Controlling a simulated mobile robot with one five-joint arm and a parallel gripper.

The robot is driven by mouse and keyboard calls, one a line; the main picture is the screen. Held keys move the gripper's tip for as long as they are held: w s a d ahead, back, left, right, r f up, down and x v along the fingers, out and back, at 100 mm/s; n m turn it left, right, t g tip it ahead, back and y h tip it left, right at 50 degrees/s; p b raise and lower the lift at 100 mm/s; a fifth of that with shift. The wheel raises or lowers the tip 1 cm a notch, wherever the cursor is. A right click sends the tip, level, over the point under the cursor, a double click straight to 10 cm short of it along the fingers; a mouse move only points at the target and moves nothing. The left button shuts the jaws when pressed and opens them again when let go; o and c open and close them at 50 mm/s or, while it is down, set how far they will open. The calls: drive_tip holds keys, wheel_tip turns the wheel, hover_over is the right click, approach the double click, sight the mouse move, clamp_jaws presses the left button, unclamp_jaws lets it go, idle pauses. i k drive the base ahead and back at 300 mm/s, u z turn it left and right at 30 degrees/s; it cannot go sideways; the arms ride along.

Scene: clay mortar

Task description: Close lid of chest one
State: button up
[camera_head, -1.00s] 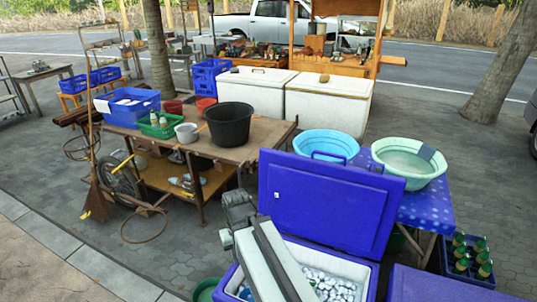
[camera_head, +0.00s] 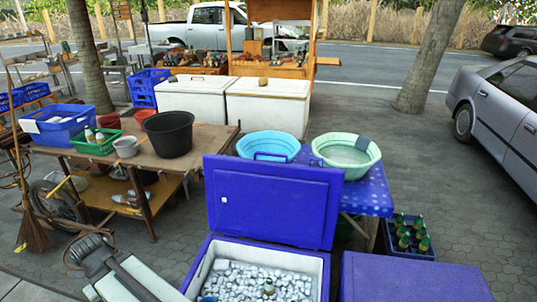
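A blue ice chest (camera_head: 325,283) with a white inside stands at the bottom middle. Its blue lid (camera_head: 275,205) is open and stands upright along the chest's far edge, with a handle on top. Ice cubes and what looks like a bottle top (camera_head: 269,286) show inside. I cannot tell from any label which chest is chest one; this is the only one seen open. My gripper (camera_head: 88,245) is at the lower left, left of the chest and apart from the lid. My arm runs from it to the bottom edge. The state of its fingers is unclear.
A second blue chest (camera_head: 415,278), shut, stands close on the right. Behind the lid are a blue-clothed table (camera_head: 372,195) with two basins and a crate of bottles (camera_head: 410,240). A wooden work table (camera_head: 190,155) stands left. Paving at right is clear up to a parked car (camera_head: 500,110).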

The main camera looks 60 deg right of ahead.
sight(290, 204)
drive_tip(key=u, duration=0.05)
drive_tip(key=i, duration=0.95)
drive_tip(key=z, duration=0.05)
